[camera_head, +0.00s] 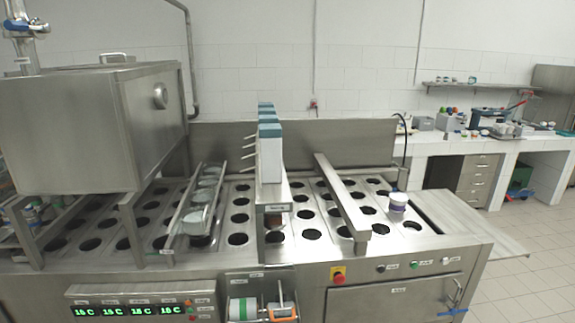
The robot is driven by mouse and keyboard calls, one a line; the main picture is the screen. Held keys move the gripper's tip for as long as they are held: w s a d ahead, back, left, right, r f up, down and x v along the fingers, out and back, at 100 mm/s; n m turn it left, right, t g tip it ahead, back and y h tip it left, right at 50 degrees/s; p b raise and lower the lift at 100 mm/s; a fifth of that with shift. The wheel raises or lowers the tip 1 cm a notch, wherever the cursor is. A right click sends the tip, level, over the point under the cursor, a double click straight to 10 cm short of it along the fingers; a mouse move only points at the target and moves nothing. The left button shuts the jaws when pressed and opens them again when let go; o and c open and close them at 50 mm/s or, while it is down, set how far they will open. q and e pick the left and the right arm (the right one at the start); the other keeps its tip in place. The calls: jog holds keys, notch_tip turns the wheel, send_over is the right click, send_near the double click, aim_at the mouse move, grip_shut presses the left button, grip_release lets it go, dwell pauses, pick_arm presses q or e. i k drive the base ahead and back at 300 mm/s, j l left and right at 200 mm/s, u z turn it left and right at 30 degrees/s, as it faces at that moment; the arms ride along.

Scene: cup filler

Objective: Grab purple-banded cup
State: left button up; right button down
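A white cup with a purple-blue band (398,201) stands upright at the right side of the perforated steel top of the cup filler (407,239). It is to the right of a slanted metal rail (342,196). Whether it sits in a hole or on the plate is hard to tell at this size. Neither of my grippers shows in the head view.
A large steel tank (95,130) stands at the left. A tilted chute with pale cups (197,217) and a row of teal-topped dispensers (269,150) rise mid-machine. A red emergency button (338,274) is on the front. A flat shelf (486,236) extends at right.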

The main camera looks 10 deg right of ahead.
aim_at(397, 207)
jog(key=i+l+z, duration=0.15)
jog(key=z, duration=0.65)
